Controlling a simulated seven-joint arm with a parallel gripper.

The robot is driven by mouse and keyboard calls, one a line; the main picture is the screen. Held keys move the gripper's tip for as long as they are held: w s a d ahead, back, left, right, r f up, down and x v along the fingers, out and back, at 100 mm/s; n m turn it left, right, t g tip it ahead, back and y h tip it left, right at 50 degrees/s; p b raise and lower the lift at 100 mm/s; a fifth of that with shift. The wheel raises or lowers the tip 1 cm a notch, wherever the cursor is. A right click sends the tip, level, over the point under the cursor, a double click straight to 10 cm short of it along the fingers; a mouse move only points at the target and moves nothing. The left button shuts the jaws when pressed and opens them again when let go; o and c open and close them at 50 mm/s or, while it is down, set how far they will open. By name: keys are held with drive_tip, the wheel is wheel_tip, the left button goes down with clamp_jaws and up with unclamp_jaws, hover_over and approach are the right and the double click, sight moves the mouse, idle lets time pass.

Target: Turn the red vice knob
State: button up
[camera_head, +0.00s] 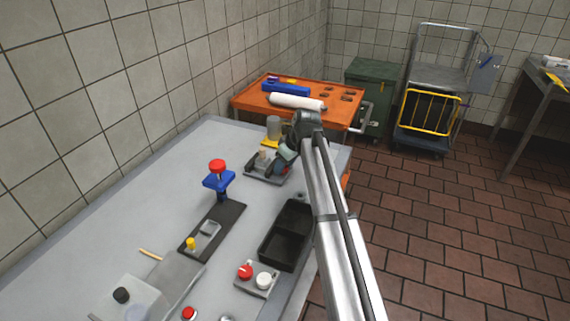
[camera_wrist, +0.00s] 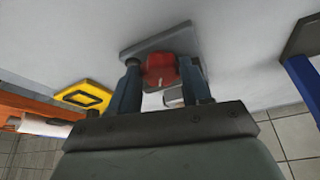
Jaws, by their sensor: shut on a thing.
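The red vice knob (camera_wrist: 160,68) shows in the wrist view between the two blue-grey fingers of my gripper (camera_wrist: 162,82). The fingers are shut on it, one on each side. The vice's grey base plate (camera_wrist: 152,40) lies behind the knob on the table. In the head view the small grey vice (camera_head: 254,175) sits near the far end of the table. My gripper (camera_head: 284,160) reaches down to its right side there. Only a little of the red knob (camera_head: 284,171) shows in that view, and the gripper and arm hide much of the vice.
A yellow piece (camera_head: 270,142) and a grey cylinder (camera_head: 273,127) stand just behind the vice. A blue stand with a red top (camera_head: 217,166) is to the left. A black tray (camera_head: 265,250) lies nearer. An orange cart (camera_head: 245,104) is beyond the table.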

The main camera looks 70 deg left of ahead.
drive_tip(key=o, duration=1.1)
drive_tip(key=shift+c, duration=0.2)
drive_tip(key=shift+r, duration=0.15)
drive_tip(key=v, duration=1.3)
drive_tip(key=shift+r, duration=0.25)
drive_tip(key=shift+d, duration=0.1)
